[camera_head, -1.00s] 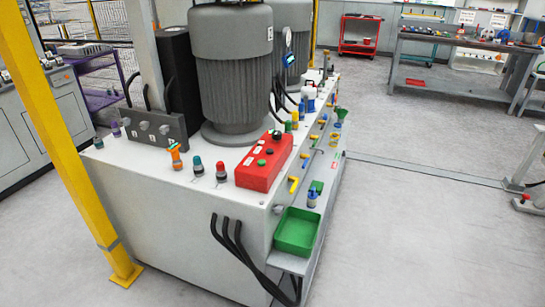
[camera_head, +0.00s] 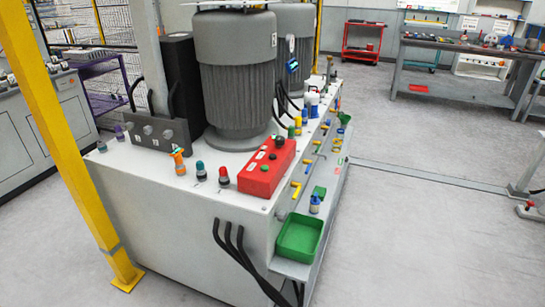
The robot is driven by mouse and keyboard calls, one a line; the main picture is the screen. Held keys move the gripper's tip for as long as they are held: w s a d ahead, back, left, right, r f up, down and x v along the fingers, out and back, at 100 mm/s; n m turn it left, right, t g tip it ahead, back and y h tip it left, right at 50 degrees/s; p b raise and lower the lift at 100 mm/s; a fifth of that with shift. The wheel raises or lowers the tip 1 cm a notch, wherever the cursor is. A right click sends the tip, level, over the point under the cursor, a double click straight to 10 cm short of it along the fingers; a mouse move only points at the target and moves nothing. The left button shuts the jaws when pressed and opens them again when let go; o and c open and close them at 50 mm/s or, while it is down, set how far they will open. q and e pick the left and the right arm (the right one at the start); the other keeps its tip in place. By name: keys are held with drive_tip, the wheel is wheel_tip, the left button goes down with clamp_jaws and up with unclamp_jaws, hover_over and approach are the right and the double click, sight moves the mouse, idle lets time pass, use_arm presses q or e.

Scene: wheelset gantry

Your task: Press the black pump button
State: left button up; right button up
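A red control box (camera_head: 257,181) sits on the white top of the pump unit (camera_head: 140,168), near its right edge. A black button (camera_head: 279,142) stands up at the far end of the box. A smaller dark round control and a green button (camera_head: 265,168) are on the same top face, closer to me. Nothing covers the black button. Neither of my grippers is in view.
Two grey motors (camera_head: 238,80) stand behind the box. Colored bottles (camera_head: 200,170) line the near edge, and a green tray (camera_head: 298,237) sits at the front right corner. A yellow post (camera_head: 62,150) stands at left. Floor (camera_head: 430,240) at right is clear.

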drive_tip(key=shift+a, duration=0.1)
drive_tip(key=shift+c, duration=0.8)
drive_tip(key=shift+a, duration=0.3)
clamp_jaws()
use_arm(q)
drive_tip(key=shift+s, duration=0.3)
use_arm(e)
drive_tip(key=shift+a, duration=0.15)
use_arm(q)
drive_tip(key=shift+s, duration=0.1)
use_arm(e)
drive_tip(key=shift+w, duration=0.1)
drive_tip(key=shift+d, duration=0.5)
